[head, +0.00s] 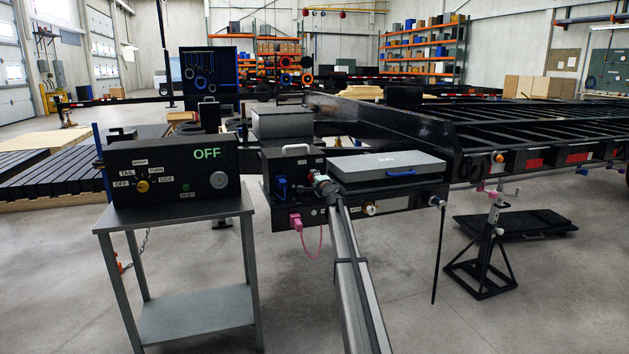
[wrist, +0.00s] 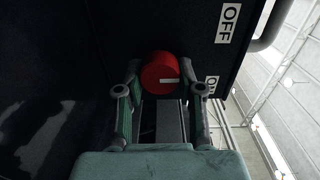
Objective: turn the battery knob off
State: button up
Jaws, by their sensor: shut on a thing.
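The round red battery knob (wrist: 155,68) shows in the wrist view on a dark panel, with a white pointer mark aimed right toward the ON label (wrist: 212,85). The OFF label (wrist: 229,23) is further up and right. My gripper (wrist: 161,78) is shut on the knob, with one finger on each side of it. In the head view my gripper (head: 324,188) is at the front of the black box (head: 405,203) on the trailer tongue. The arm and gripper cover much of that spot, so the knob's pointer cannot be read there.
A black control box (head: 125,183) reading OFF stands on a grey cart (head: 195,302) at left. A pink plug with a cable (head: 320,240) hangs below the trailer box. A black jack stand (head: 487,255) is at right. The floor in front is clear.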

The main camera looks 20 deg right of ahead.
jog(key=o, duration=1.2)
jog(key=shift+w, duration=0.1)
jog(key=shift+c, duration=0.2)
jog(key=s, duration=1.2)
jog(key=shift+a, duration=0.45)
jog(key=shift+s, duration=0.1)
